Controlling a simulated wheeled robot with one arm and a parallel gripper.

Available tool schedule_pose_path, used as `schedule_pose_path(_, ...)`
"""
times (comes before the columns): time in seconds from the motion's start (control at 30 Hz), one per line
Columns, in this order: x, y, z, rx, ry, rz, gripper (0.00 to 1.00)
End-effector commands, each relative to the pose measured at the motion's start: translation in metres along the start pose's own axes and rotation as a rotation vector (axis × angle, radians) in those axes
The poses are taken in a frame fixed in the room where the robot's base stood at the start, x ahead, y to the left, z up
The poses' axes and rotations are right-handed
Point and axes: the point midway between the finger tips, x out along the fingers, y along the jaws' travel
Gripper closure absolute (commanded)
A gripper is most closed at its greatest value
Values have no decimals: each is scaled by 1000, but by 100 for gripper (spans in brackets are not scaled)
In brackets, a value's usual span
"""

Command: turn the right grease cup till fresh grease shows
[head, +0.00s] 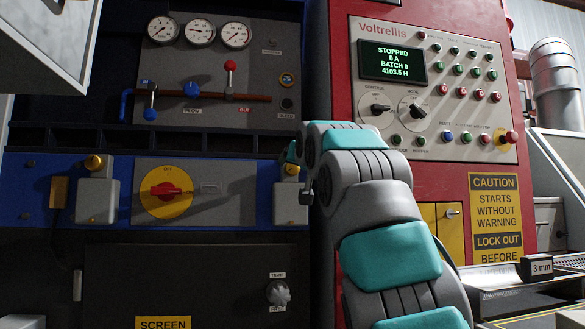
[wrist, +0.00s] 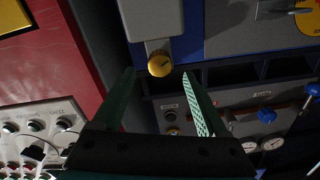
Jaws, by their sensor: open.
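The right grease cup is a small yellow cap (head: 292,169) on top of a grey housing (head: 290,204) on the blue panel. My arm partly hides it in the head view. In the wrist view the yellow cap (wrist: 160,65) sits at the end of a grey block. My gripper (wrist: 157,74) is open, its two green fingers on either side of the cap, with gaps showing on both sides in the picture. Whether the tips reach as deep as the cap I cannot tell. No grease can be made out at the cap.
A matching left grease cup (head: 93,163) stands further left. A red rotary switch on a yellow disc (head: 166,192) lies between them. A dark slotted ledge (head: 150,140) runs above. The red control cabinet (head: 345,100) is close on the right.

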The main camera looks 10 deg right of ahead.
Motion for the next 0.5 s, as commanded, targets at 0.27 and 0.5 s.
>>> schedule_pose_path(0.27, 32, -1, -2, 0, 0, -1, 24)
schedule_pose_path(0.5, 55, 0, 0, 2, -3, 1, 24)
